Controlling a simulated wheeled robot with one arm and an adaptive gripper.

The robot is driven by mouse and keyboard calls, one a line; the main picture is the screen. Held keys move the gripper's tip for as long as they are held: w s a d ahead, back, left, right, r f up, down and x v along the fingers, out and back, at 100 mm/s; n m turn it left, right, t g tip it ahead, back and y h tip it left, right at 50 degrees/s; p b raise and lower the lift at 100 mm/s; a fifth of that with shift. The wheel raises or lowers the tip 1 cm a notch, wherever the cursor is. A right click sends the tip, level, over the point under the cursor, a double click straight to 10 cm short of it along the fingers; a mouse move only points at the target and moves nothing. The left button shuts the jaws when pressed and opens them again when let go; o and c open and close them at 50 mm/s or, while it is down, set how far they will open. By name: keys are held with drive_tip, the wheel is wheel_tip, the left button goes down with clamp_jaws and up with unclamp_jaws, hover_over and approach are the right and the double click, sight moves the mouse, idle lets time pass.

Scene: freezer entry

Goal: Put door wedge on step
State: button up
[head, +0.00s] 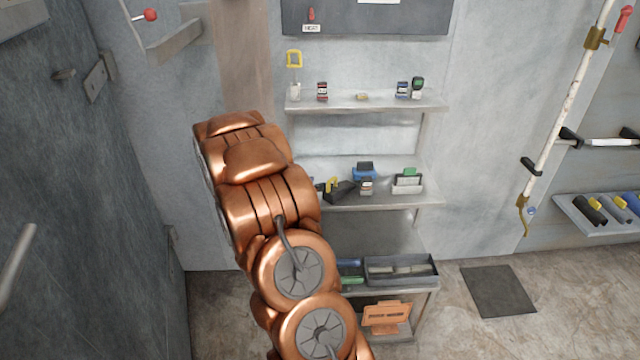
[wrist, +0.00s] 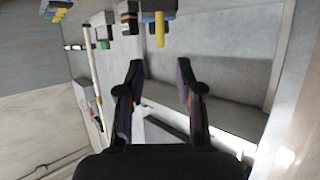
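A dark wedge-shaped item (head: 343,191) lies on the middle wall shelf (head: 400,202), just right of my arm; it may be the door wedge, but I cannot tell for sure. An orange block with unreadable lettering (head: 387,316) sits low, under the dark tray. I cannot make out a step with certainty. In the wrist view my gripper (wrist: 159,85) is open, its two dark fingers apart. A pale slanted piece and a dark edge (wrist: 165,125) show behind the fingers; I cannot tell what they are. In the head view my copper arm hides the gripper.
A blue item (head: 364,171) and a green-topped holder (head: 407,182) share the middle shelf. The upper shelf (head: 370,102) holds several small items. A dark tray (head: 402,281) stands below. A dark mat (head: 498,291) lies on open floor at right. A dark wall rises at left.

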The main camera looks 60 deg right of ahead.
drive_tip(key=shift+a+r, duration=0.2)
drive_tip(key=shift+a, duration=0.3)
drive_tip(key=shift+w, duration=0.15)
